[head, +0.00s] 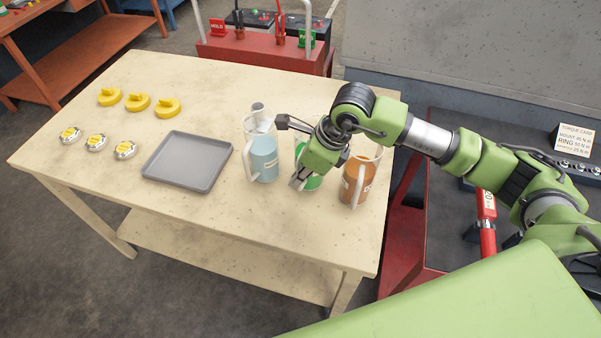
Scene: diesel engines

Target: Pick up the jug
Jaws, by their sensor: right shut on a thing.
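Three clear jugs with white handles stand in a row on the right part of the table (215,95). The left jug holds blue liquid (264,160), the middle jug holds green liquid (314,183), and the right jug holds orange liquid (357,190). My right gripper (299,181) reaches down over the middle jug and is shut on it, at its handle side. The gripper and wrist hide most of that jug, including its handle and rim. I cannot tell whether its base touches the table. My left gripper is not in view.
A grey tray (187,161) lies left of the jugs. Several yellow caps (137,102) and silver-and-yellow parts (96,142) lie at the table's left. A red cart (265,52) stands behind. The blue and orange jugs stand close on either side of my gripper.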

